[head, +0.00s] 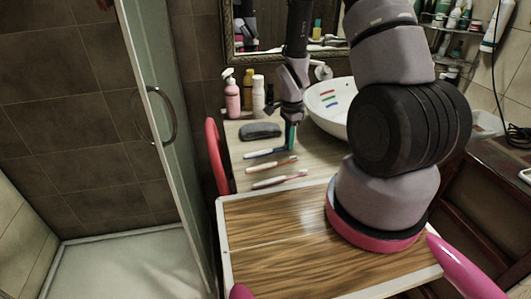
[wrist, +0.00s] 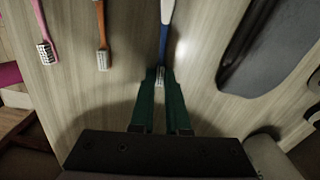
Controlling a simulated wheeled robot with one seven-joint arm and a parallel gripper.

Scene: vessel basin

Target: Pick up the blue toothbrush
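The blue toothbrush (head: 265,153) lies on the wooden counter, the farthest of three brushes in the head view. In the wrist view the blue and white handle (wrist: 166,30) runs up out of the picture, and its white bristle head lies at the fingertips. My gripper (wrist: 161,76) points down over that head end, with a narrow gap between its green fingers. The bristles show in the gap; I see no clear grip on them. In the head view my gripper (head: 290,148) is at the brush's right end.
An orange toothbrush (head: 272,166) and a pink toothbrush (head: 280,180) lie nearer on the counter. A dark grey case (head: 260,131) lies just beyond the blue brush. A pink bottle (head: 232,97) and a white bottle (head: 258,97) stand behind. A white basin (head: 327,108) is to the right.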

